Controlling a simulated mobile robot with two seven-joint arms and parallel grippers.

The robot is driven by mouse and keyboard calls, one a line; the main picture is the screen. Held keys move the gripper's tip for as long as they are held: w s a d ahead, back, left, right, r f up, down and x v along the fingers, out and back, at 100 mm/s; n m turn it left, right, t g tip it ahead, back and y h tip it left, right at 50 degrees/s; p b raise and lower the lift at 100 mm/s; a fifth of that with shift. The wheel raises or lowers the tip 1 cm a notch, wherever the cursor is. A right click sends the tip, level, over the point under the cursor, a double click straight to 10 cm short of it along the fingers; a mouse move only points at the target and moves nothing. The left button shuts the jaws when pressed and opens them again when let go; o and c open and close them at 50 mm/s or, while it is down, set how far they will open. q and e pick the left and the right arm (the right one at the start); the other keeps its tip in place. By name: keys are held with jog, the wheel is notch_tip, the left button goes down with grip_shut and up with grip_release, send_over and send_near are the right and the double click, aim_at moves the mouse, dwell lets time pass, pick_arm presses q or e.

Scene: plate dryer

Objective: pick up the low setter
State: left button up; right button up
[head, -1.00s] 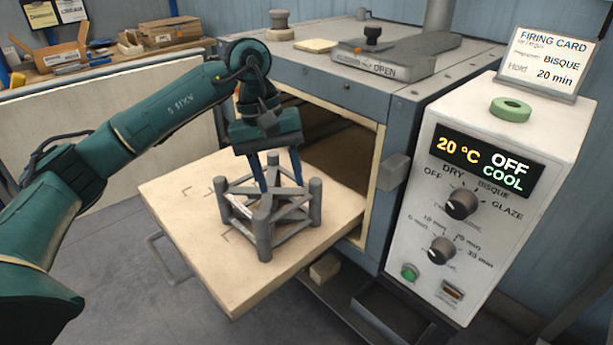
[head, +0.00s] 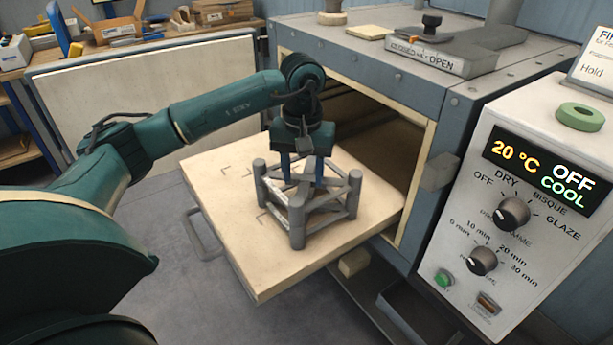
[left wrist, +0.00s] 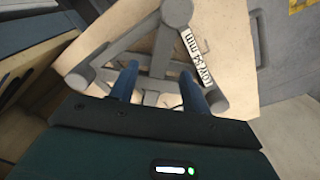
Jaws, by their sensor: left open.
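The low setter is a grey open frame of posts and crossing bars (head: 297,226), standing upright on the cream slab (head: 255,270) in the head view. In the left wrist view the low setter (left wrist: 176,13) fills the upper middle, with a white label on one bar. My left gripper (head: 303,176) points down into the top of the setter, its two blue fingers apart. In the left wrist view the left gripper (left wrist: 158,72) has a finger on each side of a grey bar. Contact cannot be told. My right gripper is not in view.
The slab sticks out of the open kiln (head: 370,60), with corner marks on its bare left part. A workbench (head: 150,40) with boxes is at the back left.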

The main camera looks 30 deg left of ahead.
aim_at(304, 188)
pick_arm(q)
jog(key=shift+f, duration=1.5)
jog(key=shift+c, duration=0.4)
grip_shut()
jog(key=shift+r, duration=0.1)
